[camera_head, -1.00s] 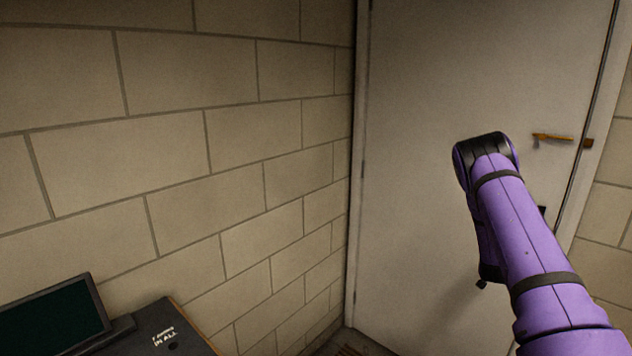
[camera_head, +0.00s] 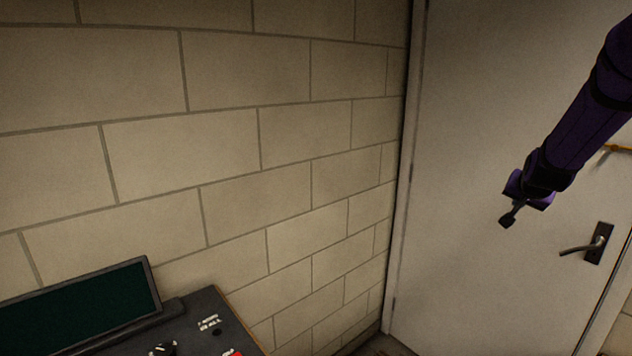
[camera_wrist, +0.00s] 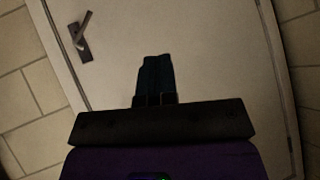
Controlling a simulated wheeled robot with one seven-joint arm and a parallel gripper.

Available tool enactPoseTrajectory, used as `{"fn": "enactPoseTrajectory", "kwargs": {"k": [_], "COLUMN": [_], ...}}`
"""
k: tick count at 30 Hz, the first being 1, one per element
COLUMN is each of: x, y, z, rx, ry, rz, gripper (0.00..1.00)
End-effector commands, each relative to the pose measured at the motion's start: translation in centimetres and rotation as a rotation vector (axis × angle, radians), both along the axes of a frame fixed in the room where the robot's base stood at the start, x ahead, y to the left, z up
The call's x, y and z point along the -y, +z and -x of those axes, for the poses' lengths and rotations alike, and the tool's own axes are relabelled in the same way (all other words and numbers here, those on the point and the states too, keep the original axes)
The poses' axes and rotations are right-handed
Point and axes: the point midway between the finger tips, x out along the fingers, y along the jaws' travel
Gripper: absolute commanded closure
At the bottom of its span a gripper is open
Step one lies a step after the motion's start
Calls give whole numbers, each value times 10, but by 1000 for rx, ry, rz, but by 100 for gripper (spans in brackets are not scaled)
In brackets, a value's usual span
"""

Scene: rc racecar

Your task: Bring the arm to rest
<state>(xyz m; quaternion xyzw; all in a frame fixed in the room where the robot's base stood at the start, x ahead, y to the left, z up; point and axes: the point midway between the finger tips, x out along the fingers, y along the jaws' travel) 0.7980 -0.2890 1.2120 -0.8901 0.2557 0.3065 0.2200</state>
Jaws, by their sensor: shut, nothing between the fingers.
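My arm is purple with dark bands and comes in from the upper right of the head view, pointing down and to the left. My gripper (camera_head: 508,217) is at its lower end, in front of the pale door (camera_head: 480,90). In the wrist view my gripper (camera_wrist: 156,62) shows as dark fingers close together in the middle. It is shut and empty, and it touches nothing that I can see.
A door handle (camera_head: 580,247) is right of and below my gripper; the handle also shows in the wrist view (camera_wrist: 82,32). A block wall (camera_head: 200,150) fills the left. A dark screen (camera_head: 80,305) and dark cabinet (camera_head: 205,325) stand at lower left.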

Motion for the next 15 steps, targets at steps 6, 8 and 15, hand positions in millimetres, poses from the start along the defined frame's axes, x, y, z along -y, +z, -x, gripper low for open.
{"fn": "enactPoseTrajectory", "kwargs": {"k": [6,8,15], "x": [-60,-75,-130], "y": [49,59,93], "z": [49,64,134], "rx": [-57,-76,-155], "ry": [134,172,324], "rz": [-38,-43,-45], "gripper": [100,100,100]}}
